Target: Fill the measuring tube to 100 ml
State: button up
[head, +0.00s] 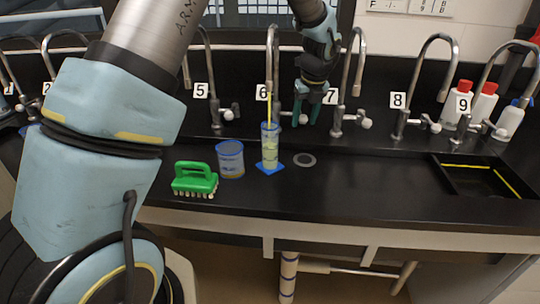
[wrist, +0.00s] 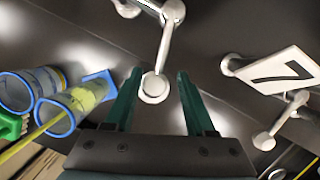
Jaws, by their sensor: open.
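The measuring tube (head: 270,150) is a clear, blue-rimmed cylinder upright on a blue foot under tap 6 (head: 273,60). A thin yellow stream runs from the spout into it, and pale yellow liquid fills much of it. I cannot read its marks. In the wrist view the tube (wrist: 72,104) is at left, with the stream at its mouth. My gripper (head: 307,112) is open beside tap 6. In the wrist view, the white knob (wrist: 155,88) of the tap's handle lies between my green fingers; I see no clear contact.
A blue-rimmed beaker (head: 230,159) and a green brush (head: 194,180) stand left of the tube. A drain ring (head: 304,160) is to its right. Tap 7 (head: 352,80) rises close right of my gripper. Red-capped bottles (head: 457,104) and a sink (head: 475,163) are at far right.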

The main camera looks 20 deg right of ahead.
jog(key=shift+w+a+p, duration=0.25)
jog(key=shift+a+p, duration=0.5)
jog(key=shift+a, duration=0.25)
jog(key=shift+r, duration=0.15)
jog(key=p+v, duration=0.5)
jog(key=v, duration=0.1)
jog(key=shift+r+p, duration=0.3)
jog(key=shift+p, duration=0.05)
jog(key=shift+s, duration=0.2)
